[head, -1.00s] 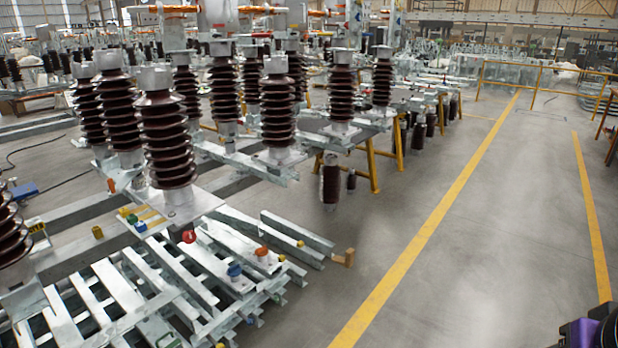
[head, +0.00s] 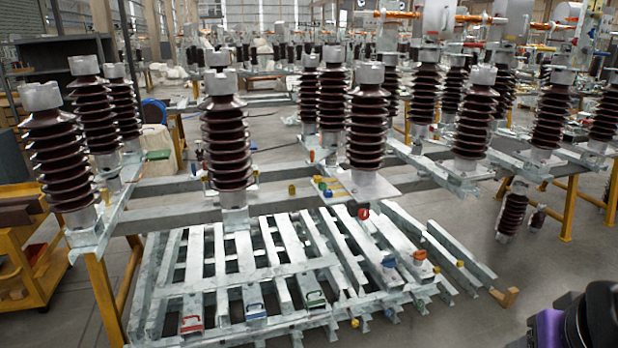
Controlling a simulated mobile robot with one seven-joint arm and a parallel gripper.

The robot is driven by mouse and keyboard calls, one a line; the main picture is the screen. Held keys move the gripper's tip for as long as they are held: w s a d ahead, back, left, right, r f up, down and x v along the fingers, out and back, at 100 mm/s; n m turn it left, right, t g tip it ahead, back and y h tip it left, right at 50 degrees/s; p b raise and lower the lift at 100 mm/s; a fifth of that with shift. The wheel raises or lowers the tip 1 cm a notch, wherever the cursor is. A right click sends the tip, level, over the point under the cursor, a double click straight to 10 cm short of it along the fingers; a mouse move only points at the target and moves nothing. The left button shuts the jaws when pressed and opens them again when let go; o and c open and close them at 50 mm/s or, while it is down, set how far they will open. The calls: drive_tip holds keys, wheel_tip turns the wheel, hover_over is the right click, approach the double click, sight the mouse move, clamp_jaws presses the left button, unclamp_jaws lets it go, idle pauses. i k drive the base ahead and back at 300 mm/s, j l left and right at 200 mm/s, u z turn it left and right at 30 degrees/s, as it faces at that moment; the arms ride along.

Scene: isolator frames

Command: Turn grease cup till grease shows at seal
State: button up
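No part can be made out for certain as the grease cup or its seal; the candidates are small coloured caps. A red round cap (head: 363,213) sits at the end of a steel channel below the middle insulator. A blue cap (head: 388,261) and an orange cap (head: 420,256) stand on the steel bars at the right of the frame stack. A yellow cap (head: 291,189) stands on a beam behind. No grease can be seen at this distance. My gripper is not in view; only a black and purple part of my arm shows at the lower right.
A stack of galvanized steel frames (head: 215,262) fills the foreground. Brown ribbed insulators (head: 225,135) stand on beams behind it. A yellow cart (head: 22,262) is at the left. A small wooden block (head: 505,297) lies on the floor at the right, where some floor is open.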

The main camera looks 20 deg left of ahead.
sight(104, 191)
drive_tip(key=u, duration=1.35)
drive_tip(key=i+u, duration=0.2)
drive_tip(key=u, duration=0.25)
drive_tip(key=i+u, duration=0.2)
drive_tip(key=u, duration=0.2)
drive_tip(key=i+l, duration=0.2)
drive_tip(key=i, duration=0.15)
drive_tip(key=i+l, duration=0.25)
drive_tip(key=i, duration=0.05)
